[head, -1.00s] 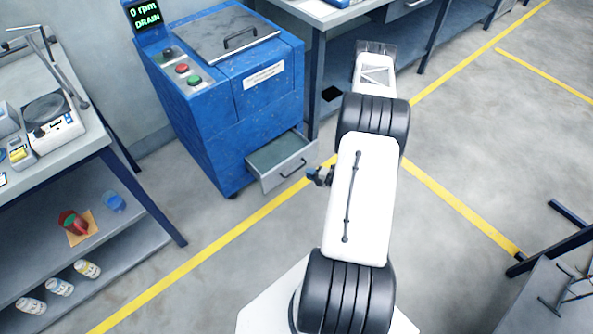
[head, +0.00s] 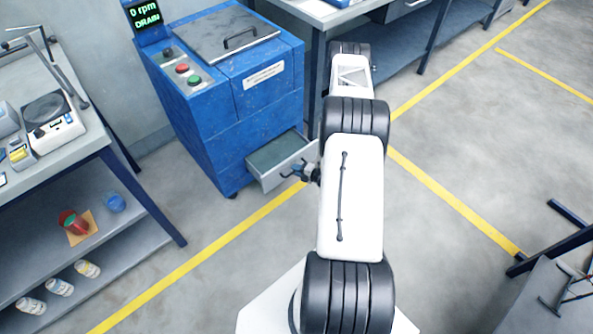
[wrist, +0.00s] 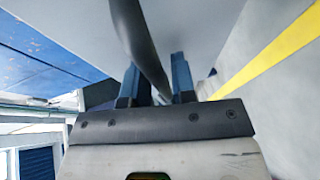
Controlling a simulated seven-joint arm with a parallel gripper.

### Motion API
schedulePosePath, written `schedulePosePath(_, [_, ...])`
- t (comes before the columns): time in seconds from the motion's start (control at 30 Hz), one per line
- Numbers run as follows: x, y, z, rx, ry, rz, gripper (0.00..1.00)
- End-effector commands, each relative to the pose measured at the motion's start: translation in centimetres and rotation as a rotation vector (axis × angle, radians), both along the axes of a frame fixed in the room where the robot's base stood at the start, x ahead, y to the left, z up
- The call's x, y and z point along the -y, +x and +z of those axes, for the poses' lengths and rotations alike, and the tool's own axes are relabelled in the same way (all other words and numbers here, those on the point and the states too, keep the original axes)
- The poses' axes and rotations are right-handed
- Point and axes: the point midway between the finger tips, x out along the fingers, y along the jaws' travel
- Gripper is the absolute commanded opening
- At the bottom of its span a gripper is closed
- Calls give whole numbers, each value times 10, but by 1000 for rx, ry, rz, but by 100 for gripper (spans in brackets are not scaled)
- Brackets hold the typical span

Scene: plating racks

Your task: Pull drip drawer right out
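The drip drawer (head: 272,181) sticks partly out of the lower front of the blue spin-dryer-like machine (head: 215,125), its grey tray showing. Its front also shows in the wrist view (wrist: 75,20). My gripper (head: 292,173) is at the drawer front, by the handle. In the wrist view, the dark handle (wrist: 140,40) runs between the two blue fingertips of my gripper (wrist: 155,78). The fingers stand apart, open around the handle; contact with it is not clear. In the head view, my gripper and arm cover the handle and the drawer's right edge.
A bench (head: 110,135) with a shelf of bottles and cups stands at the left. Another bench (head: 318,70) stands behind the arm. The floor in front of the drawer is clear, crossed by a yellow line (head: 215,240).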

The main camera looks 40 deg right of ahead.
Motion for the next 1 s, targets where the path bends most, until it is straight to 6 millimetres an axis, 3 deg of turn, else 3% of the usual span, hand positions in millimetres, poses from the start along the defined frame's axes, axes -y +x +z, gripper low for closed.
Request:
schedulePosePath(0.23, [0,0,0,0,0,0,24])
schedulePosePath(0.4, [0,0,0,0,0,0,0])
schedulePosePath(0.77, [1,-4,0,0,1,-1,0])
schedulePosePath(1.0, [2,-36,0,0,0,-4,0])
